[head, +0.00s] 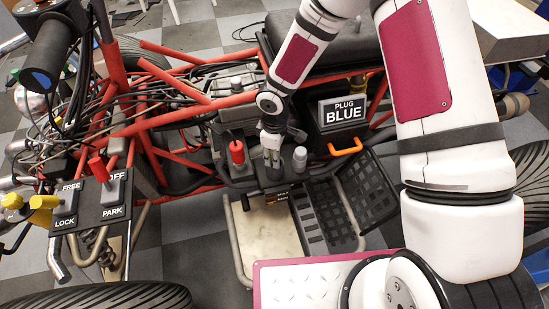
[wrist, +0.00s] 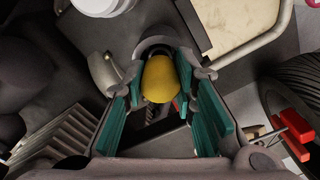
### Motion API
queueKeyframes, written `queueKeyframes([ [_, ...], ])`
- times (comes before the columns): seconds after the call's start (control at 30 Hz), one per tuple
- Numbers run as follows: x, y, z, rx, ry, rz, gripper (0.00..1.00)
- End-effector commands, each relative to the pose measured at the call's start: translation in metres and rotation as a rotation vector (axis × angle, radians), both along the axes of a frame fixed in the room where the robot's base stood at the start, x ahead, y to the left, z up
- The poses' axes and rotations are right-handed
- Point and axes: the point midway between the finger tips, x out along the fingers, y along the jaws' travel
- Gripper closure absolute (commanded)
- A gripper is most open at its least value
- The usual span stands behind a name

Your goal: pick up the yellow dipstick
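The yellow dipstick's rounded yellow top (wrist: 160,82) shows in the wrist view, between the teal-padded fingers of my gripper (wrist: 160,70). The fingers are spread, one on each side of it. I cannot tell whether either pad touches it. Its lower part is hidden. In the head view my gripper (head: 271,158) points down at the engine, between a red-topped knob and a grey cap. The dipstick is hidden behind my gripper there.
A red-topped knob (head: 237,153) stands close left of my gripper, and a grey cap (head: 300,158) close right. An orange handle (head: 345,147) and the "PLUG BLUE" box (head: 343,110) are further right. Red frame tubes (head: 190,115) and cables crowd the left. A black mesh basket (head: 368,187) lies at front right.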

Motion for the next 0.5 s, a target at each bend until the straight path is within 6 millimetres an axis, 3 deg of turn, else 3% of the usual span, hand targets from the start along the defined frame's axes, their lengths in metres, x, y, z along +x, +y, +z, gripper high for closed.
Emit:
queueKeyframes([
  [0.37, 0.0, 0.0, 0.001, 0.0, 0.0, 0.0, 0.98],
  [0.5, 0.001, 0.0, 0.015, 0.001, -0.003, -0.001, 0.98],
])
